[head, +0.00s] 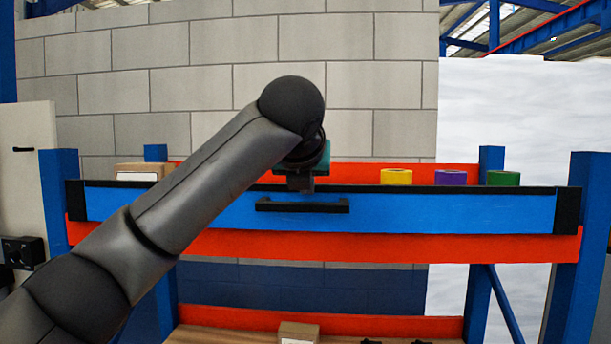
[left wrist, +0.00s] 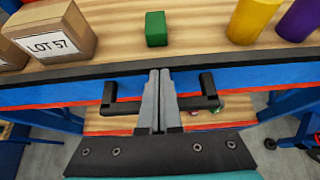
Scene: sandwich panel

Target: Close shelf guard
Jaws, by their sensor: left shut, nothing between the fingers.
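The shelf guard (head: 400,208) is a long blue panel with a black top edge and black ends. It stands upright across the front of the rack's upper shelf. A black bar handle (head: 335,207) is at its middle left; it also shows in the left wrist view (left wrist: 127,107). My left gripper (head: 300,183) is at the guard's top edge, just above the handle. In the left wrist view its two fingers (left wrist: 160,76) are shut together, with nothing between them, and cross in front of the handle's middle. Whether they touch it I cannot tell. My right gripper is not in view.
On the wooden upper shelf stand a box marked LOT 57 (left wrist: 52,32), a green block (left wrist: 156,29), and yellow (head: 396,177), purple (head: 450,178) and green (head: 503,179) cylinders. Blue posts (head: 575,210) flank the guard. A small box (head: 298,332) is on the lower shelf.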

